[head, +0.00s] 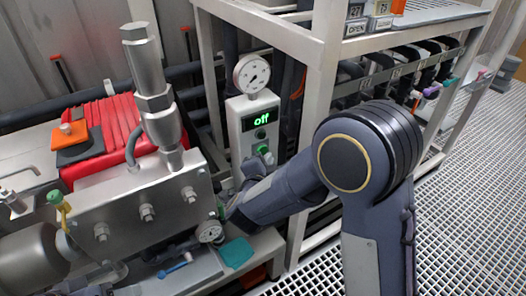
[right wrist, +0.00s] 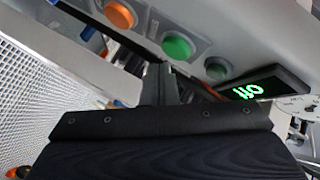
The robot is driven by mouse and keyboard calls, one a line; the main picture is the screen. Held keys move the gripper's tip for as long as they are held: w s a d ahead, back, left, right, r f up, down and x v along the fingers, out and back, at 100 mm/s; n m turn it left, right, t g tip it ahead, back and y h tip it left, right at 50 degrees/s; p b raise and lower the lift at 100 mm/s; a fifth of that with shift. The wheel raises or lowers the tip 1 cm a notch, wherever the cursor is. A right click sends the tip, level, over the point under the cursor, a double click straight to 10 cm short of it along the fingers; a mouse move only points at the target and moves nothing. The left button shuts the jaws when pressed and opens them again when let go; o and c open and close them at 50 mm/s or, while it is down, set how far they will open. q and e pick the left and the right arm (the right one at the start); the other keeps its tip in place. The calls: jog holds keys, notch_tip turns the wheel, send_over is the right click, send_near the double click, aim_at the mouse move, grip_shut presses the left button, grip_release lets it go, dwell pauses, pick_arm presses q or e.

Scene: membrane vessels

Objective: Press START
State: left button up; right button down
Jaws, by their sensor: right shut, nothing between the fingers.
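The grey control box (head: 240,125) stands upright at the centre of the head view, with a lit display (head: 262,118) reading "off". A green button (head: 263,149) is below it, and a small dark button (head: 260,134) sits between. No START label is legible. My left gripper is not in view.
A pressure gauge (head: 252,74) tops the box. A metal manifold block (head: 140,210) with fittings and a red ribbed case (head: 110,130) stand to the left. A white rack frame (head: 312,110) rises close on the right. Grating floor (head: 465,200) lies open at the far right.

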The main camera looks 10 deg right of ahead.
jog(key=shift+w+a, duration=0.15)
jog(key=shift+w, duration=0.25)
jog(key=shift+w+a, duration=0.15)
jog(key=shift+w, duration=0.2)
dwell(0.7)
jog(key=shift+s, duration=0.15)
jog(key=shift+s+d, duration=0.25)
jog(key=shift+s, duration=0.35)
jog(key=s, duration=0.1)
jog(key=s+d+b, duration=0.1)
jog(key=s, duration=0.2)
jog(key=shift+s+d, duration=0.35)
